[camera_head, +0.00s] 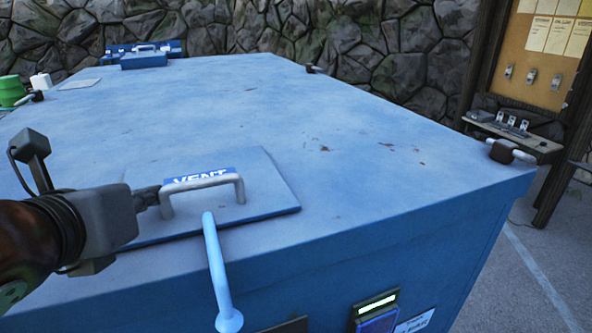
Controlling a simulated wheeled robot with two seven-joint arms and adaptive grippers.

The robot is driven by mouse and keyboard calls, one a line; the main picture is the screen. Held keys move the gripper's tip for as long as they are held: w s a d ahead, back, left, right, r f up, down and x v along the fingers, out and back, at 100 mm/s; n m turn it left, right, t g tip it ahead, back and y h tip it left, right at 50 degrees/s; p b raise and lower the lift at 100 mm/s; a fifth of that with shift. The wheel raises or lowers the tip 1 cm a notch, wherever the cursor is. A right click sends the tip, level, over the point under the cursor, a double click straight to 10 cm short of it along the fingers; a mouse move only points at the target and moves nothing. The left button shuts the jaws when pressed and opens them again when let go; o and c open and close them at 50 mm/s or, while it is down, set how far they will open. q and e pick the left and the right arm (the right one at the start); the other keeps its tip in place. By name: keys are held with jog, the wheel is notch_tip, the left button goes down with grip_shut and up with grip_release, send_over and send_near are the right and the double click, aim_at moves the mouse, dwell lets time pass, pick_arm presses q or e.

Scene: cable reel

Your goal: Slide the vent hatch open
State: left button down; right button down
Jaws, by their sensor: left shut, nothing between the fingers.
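The vent hatch (262,185) is a flat blue plate on the near part of the big blue box's top. It carries a grey bar handle (205,181) and a blue label reading VENT (215,172). No opening shows around the plate. My left gripper (152,196) comes in from the left, low over the hatch. Its fingers are shut and empty, with the tips at the left leg of the handle. I cannot tell whether they touch it. My right gripper is out of view.
The box top (330,110) is clear right of and beyond the hatch. Small latches (510,151) sit at its corners. A blue case (143,60) and green can (11,91) stand at the back left.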

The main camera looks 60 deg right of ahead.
aim_at(208, 187)
pick_arm(q)
jog(key=shift+s+d, duration=0.65)
jog(key=shift+d, duration=0.15)
jog(key=shift+s+d+b, duration=0.5)
jog(key=shift+s+d, duration=0.35)
jog(key=shift+d, duration=0.25)
jog(key=shift+s+d, duration=0.8)
jog(key=shift+d, duration=0.3)
jog(key=shift+s+d+b, duration=0.35)
jog(key=shift+s+d, duration=0.15)
jog(key=shift+d, duration=0.15)
jog(key=shift+s+d, duration=0.85)
jog(key=shift+d, duration=0.25)
jog(key=shift+s+d, duration=0.85)
jog(key=shift+d, duration=0.25)
jog(key=shift+s+d, duration=0.8)
jog(key=shift+d, duration=0.3)
jog(key=shift+s+d, duration=0.85)
jog(key=shift+d, duration=0.25)
jog(key=shift+s+d, duration=0.55)
jog(key=shift+d, duration=0.2)
jog(key=shift+w+a+r+p, duration=0.2)
jog(key=shift+a+r, duration=0.1)
jog(key=shift+r, duration=0.2)
jog(key=shift+w+a+r+p, duration=0.1)
jog(key=shift+w+a+r, duration=0.15)
jog(key=shift+r, duration=0.25)
jog(key=shift+w+a+r+p, duration=0.1)
jog(key=shift+w+a+r, duration=0.15)
jog(key=shift+r, duration=0.25)
